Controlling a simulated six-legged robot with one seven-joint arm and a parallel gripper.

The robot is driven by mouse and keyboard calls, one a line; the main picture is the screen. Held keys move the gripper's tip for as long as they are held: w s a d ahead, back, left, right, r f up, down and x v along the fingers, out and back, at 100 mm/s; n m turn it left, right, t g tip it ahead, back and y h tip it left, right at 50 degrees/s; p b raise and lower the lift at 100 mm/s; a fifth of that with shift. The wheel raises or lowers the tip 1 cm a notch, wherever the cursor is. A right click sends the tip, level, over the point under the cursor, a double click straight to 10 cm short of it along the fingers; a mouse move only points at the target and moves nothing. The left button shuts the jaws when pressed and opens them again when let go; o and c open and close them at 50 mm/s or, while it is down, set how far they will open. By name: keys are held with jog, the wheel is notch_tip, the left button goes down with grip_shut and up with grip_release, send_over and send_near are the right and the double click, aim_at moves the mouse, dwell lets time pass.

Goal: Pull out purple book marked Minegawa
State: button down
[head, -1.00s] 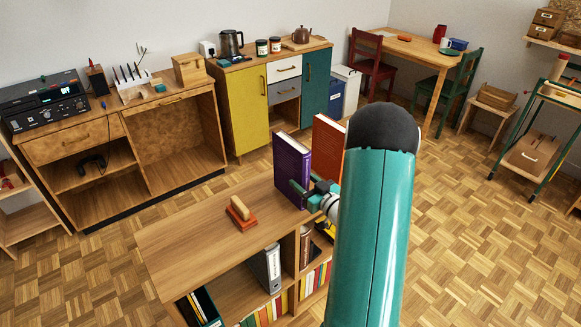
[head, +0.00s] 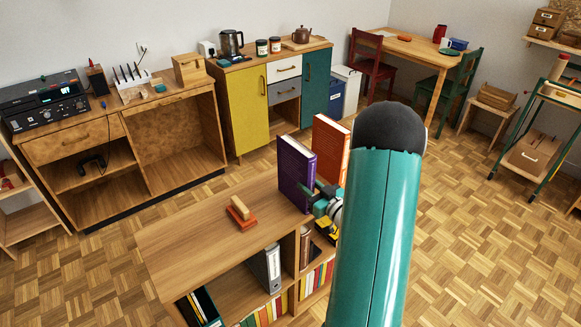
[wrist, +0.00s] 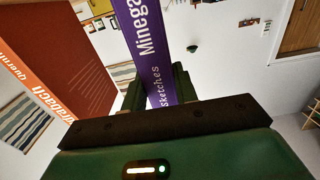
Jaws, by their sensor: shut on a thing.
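The purple book (head: 292,172) stands upright on top of the low wooden shelf unit in the head view. In the wrist view its purple spine (wrist: 150,50) shows the letters "Minega" and "sketches", with the rest cut off or hidden. My gripper (head: 318,194) is at the spine side of the book, and its fingers are shut on the book near the spine. In the wrist view the fingers sit on both sides of the spine. An orange book (head: 331,150) stands upright to the right of the purple book, with a gap between them; it also shows in the wrist view (wrist: 65,65).
A grey binder (head: 266,268) and several books fill the lower shelves. Open parquet floor lies to the right.

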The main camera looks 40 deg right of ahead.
jog(key=shift+s+r, duration=0.1)
jog(key=shift+s, duration=0.3)
jog(key=c, duration=1)
grip_release()
jog(key=shift+c, duration=0.6)
jog(key=shift+w, duration=1)
